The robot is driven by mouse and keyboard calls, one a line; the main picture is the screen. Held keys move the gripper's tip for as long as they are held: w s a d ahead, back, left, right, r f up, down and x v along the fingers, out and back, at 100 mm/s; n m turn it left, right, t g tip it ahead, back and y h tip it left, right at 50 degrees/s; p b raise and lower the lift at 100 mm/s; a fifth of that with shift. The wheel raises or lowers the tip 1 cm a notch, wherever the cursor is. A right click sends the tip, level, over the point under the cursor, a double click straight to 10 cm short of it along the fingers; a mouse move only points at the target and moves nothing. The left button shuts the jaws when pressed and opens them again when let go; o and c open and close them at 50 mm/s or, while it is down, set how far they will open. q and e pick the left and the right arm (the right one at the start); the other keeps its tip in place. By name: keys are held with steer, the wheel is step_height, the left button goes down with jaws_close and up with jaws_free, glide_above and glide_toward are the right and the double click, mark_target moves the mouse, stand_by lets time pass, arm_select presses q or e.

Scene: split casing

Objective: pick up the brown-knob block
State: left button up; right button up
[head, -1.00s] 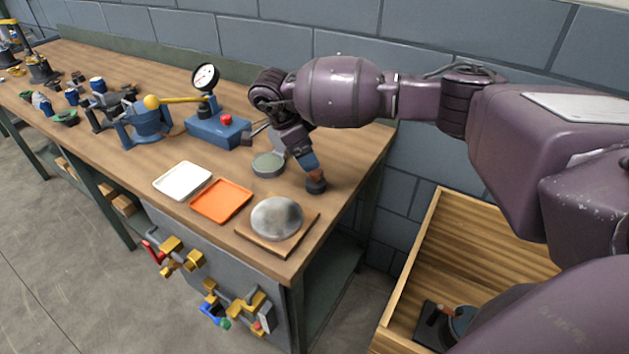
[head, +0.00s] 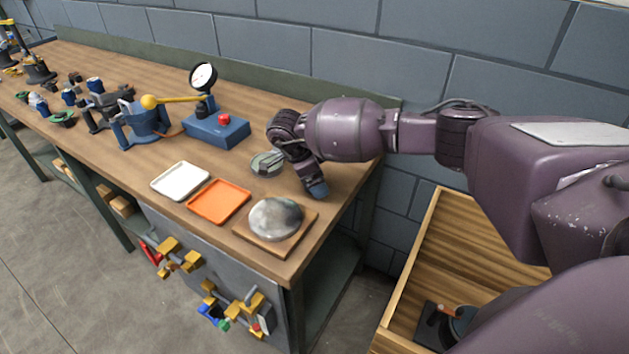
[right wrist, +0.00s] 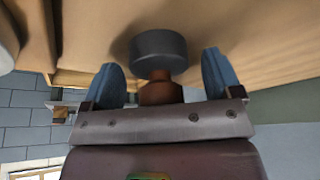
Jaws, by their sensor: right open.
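The brown-knob block shows in the right wrist view as a dark grey round block (right wrist: 160,52) with a brown knob (right wrist: 160,93) on the near side. My right gripper (right wrist: 162,70) is open, with one blue finger on each side of the knob and visible gaps on both sides. In the head view my right gripper (head: 317,190) is low over the right end of the bench and hides the block. My left gripper is not in view.
A grey dome (head: 275,218) on a wooden board, an orange tray (head: 218,202) and a white tray (head: 180,181) lie nearby. A round dish (head: 266,164) is just left of my wrist. A blue gauge unit (head: 216,130) stands behind. A wooden crate (head: 408,285) is at the lower right.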

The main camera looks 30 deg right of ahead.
steer(key=shift+r, duration=0.1)
steer(key=c, duration=1.1)
steer(key=shift+c, duration=0.2)
steer(key=shift+r, duration=0.1)
